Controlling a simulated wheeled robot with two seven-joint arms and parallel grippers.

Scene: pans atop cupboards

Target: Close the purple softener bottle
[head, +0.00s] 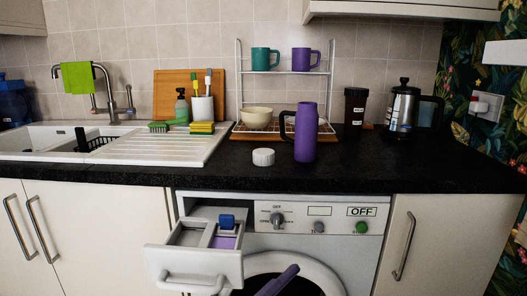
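The purple softener bottle (306,134) stands upright on the black worktop, right of centre, with its handle on its left side. Its top looks bare, with no cap seen on it. A white ribbed cap (263,157) sits on the worktop to the left of the bottle, apart from it. Neither of my grippers is in view.
The washing machine's detergent drawer (193,266) is pulled out below the worktop. A wire rack (240,80) with mugs and a bowl (256,117) stands behind the bottle. A kettle (403,108) and dark jar (355,111) stand right. The worktop's front is clear.

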